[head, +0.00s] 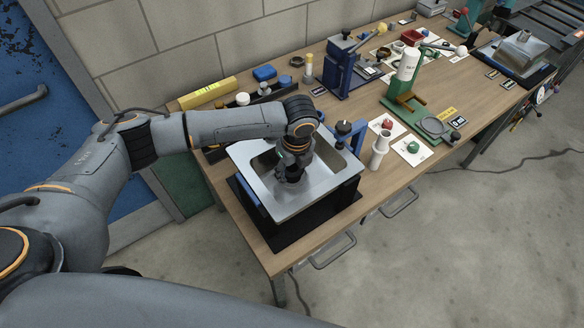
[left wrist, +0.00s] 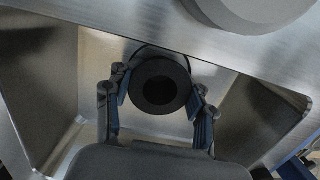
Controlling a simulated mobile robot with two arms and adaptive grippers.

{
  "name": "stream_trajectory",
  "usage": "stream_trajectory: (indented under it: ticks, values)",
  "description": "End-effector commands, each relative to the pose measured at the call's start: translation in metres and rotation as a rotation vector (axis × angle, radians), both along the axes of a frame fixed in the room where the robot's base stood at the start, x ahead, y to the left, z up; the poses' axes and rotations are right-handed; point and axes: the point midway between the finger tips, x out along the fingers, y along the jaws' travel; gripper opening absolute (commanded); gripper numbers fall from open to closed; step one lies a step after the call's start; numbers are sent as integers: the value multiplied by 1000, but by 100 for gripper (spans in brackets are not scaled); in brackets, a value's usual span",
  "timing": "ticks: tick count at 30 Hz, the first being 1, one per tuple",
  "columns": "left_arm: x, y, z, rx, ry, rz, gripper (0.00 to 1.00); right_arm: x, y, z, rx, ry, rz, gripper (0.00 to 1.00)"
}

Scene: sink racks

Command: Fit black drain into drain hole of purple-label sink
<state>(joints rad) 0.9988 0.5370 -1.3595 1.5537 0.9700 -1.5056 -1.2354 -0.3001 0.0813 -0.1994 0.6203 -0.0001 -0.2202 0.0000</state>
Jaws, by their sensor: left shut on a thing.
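The near steel sink (head: 258,190) sits on a black stand at the table's left end, and its basin fills the left wrist view (left wrist: 95,55). My left gripper (head: 290,176) reaches down inside the basin. In the left wrist view its blue-padded fingers (left wrist: 160,98) are shut on the sides of the black drain (left wrist: 160,64), a thick ring with a dark centre. A thin dark arc shows behind the drain's upper edge; I cannot tell whether the drain is in the hole or above it. No purple label is readable on this sink. My right gripper is out of view.
A white pipe piece (head: 379,150) stands right of the sink. A green stand with a white bottle (head: 408,65) and a blue press (head: 340,68) are farther back. Another steel sink (head: 518,55) is at the far right. A yellow box (head: 208,93) lies by the wall.

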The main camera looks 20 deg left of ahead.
Motion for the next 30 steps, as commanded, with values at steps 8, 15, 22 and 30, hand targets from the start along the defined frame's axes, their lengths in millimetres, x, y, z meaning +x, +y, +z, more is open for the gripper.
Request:
stream_trajectory:
  ticks: [8,15,22,30]
  values:
    - [0,0,0,0,0,0,81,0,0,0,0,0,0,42]
    - [0,0,0,0,0,0,81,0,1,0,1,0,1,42]
    - [-1,-3,24,-2,-3,-1,81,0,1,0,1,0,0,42]
    - [-5,-8,81,-2,-4,-2,81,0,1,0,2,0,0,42]
